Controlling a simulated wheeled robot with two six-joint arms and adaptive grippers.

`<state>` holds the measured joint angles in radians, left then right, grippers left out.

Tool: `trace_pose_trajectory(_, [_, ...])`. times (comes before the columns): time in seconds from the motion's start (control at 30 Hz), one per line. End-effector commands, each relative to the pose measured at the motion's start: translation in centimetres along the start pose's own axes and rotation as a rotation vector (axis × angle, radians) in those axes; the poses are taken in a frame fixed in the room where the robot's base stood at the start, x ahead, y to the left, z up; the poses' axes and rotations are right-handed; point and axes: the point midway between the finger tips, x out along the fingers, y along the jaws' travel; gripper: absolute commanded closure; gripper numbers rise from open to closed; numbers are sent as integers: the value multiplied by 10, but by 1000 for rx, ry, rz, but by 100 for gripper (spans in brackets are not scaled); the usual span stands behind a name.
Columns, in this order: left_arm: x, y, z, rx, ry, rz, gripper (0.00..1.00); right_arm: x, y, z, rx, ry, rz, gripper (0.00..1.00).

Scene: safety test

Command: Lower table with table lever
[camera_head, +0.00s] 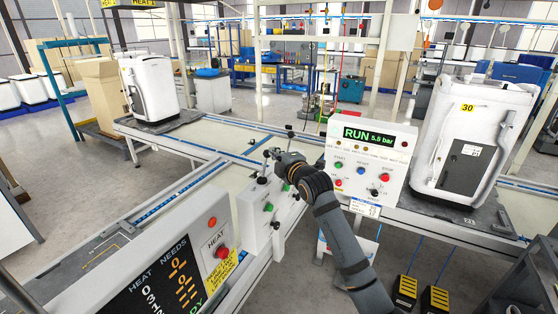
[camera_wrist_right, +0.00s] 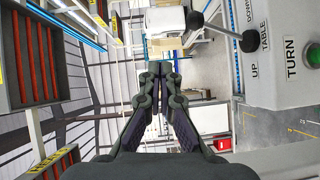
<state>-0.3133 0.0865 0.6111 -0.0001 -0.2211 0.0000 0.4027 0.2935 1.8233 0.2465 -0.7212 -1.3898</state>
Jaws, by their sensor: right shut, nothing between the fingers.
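The table lever (camera_wrist_right: 220,30) is a thin metal rod with black ends on a white control box marked UP, TABLE and DOWN, at the upper right of the wrist view. In the head view the white control box (camera_head: 251,222) stands at the table's front edge, with a small black knob (camera_head: 262,180) near its top. My right gripper (camera_head: 272,154) is above and just behind the box, close to the lever. In the wrist view the right gripper (camera_wrist_right: 160,72) is shut and empty, with the lever to its right, apart from the fingers. My left gripper is not in view.
A RUN panel (camera_head: 368,150) stands right of my right arm and a HEAT panel (camera_head: 165,270) at front left. White moulded cases stand on the line, one at left (camera_head: 150,88) and one at right (camera_head: 475,135). A green button (camera_wrist_right: 313,55) sits beside TURN.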

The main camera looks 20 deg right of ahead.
Motion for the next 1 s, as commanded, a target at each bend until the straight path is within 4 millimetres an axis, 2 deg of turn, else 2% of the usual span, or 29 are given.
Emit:
trace_pose_trajectory(0.1, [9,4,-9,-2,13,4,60,-18,2,2,-2,0,0,100])
trace_pose_trajectory(0.3, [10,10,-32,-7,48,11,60,-30,7,1,0,1,-1,100])
trace_pose_trajectory(0.6, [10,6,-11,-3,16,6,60,-30,8,1,1,1,-1,100])
trace_pose_trajectory(0.8, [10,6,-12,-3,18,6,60,-29,5,2,6,-1,-5,100])
trace_pose_trajectory(0.87, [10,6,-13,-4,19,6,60,-26,-7,6,28,-9,-25,100])
trace_pose_trajectory(0.97, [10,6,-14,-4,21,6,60,-14,-59,21,118,-43,-98,100])
trace_pose_trajectory(1.0, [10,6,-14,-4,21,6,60,-10,-90,30,169,-66,-140,100])
